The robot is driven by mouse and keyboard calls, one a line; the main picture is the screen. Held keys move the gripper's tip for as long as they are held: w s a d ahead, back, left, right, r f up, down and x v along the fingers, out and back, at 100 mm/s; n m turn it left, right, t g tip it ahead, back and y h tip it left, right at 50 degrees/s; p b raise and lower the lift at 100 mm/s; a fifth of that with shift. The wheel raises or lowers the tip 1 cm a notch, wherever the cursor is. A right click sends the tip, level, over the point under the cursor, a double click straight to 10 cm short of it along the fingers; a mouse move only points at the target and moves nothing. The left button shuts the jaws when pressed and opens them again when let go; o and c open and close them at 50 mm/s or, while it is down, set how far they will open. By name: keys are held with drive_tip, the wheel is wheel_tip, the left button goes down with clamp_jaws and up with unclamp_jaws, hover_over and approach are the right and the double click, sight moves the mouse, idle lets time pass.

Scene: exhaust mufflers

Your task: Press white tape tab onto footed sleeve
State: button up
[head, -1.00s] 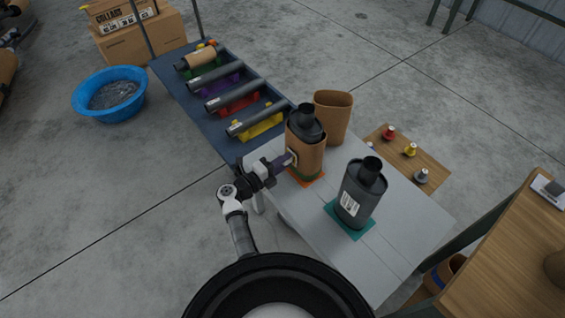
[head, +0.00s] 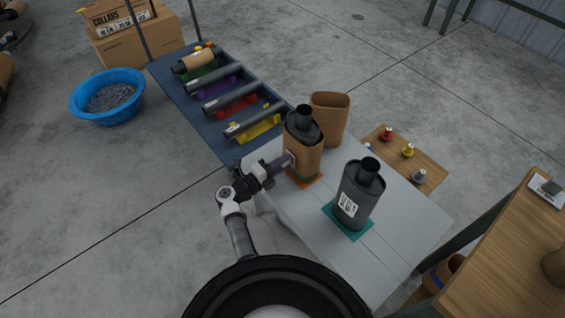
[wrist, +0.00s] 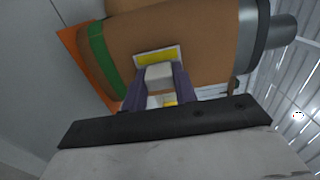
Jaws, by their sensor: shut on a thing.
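The footed sleeve (head: 303,160) is a brown cardboard sleeve with a green band near its foot. It stands upright around a dark muffler (head: 303,124) on an orange mat (head: 316,184). My gripper (head: 285,162) is at its left side. In the wrist view my gripper's purple fingers (wrist: 158,88) are shut on a small pale block (wrist: 160,76). The block's far end is against or very near a white-bordered tab with a yellow middle (wrist: 157,57), which lies flat at the sleeve's face. I cannot tell whether the block and tab are one piece.
Another muffler (head: 356,196) stands on a teal mat to the right. An empty brown sleeve (head: 331,117) stands behind. A blue table (head: 172,77) with several dark tubes in coloured holders is at the back left. The grey table's front (head: 335,265) is clear.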

drive_tip(key=shift+p+v, duration=0.6)
drive_tip(key=shift+v, duration=2.75)
